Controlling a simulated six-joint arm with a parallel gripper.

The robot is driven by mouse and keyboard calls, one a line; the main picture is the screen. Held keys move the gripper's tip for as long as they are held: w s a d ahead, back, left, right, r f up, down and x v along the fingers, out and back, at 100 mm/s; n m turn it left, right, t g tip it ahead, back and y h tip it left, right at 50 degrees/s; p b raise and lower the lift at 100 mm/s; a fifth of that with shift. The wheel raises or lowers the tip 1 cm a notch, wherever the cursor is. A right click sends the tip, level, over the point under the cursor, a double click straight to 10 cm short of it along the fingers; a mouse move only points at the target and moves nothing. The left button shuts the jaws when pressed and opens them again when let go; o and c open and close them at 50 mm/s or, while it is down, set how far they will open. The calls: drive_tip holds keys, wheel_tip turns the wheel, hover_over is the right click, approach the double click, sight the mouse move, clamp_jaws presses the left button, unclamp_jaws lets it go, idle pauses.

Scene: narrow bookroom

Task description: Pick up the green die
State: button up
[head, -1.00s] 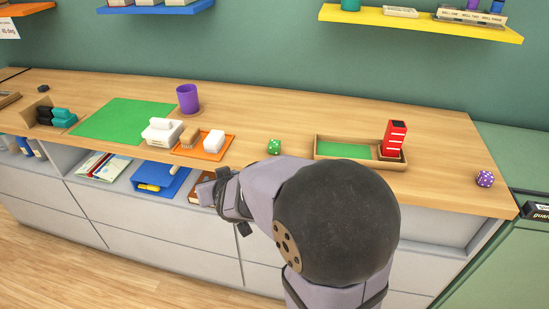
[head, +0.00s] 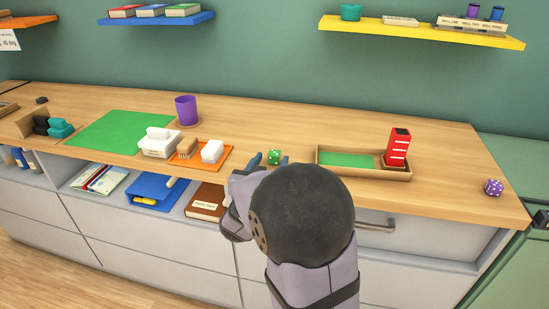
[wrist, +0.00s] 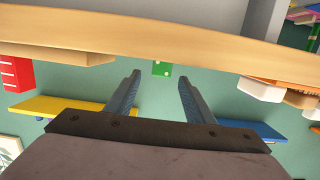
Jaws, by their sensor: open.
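The green die (head: 274,157) with white pips sits on the wooden counter near its front edge, in the middle of the head view. In the wrist view the green die (wrist: 162,69) appears just beyond the fingertips, in line with the gap between them. My gripper (wrist: 158,78) is open and empty, its two blue-grey fingers spread apart. In the head view my gripper (head: 265,157) is at the counter's front edge, close to the die, with my arm hiding most of it. Whether a finger touches the die cannot be told.
Left of the die, an orange mat (head: 222,163) holds a white block (head: 212,151) and a brush (head: 187,147). To the right stands a wooden tray (head: 365,171) with a red tower (head: 397,146). A purple die (head: 493,187) lies farther right. Counter behind the die is clear.

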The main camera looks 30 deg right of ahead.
sight(274, 153)
drive_tip(key=shift+x, duration=2.75)
drive_tip(key=shift+w+r, duration=0.1)
drive_tip(key=shift+r, duration=0.1)
drive_tip(key=c, duration=1.1)
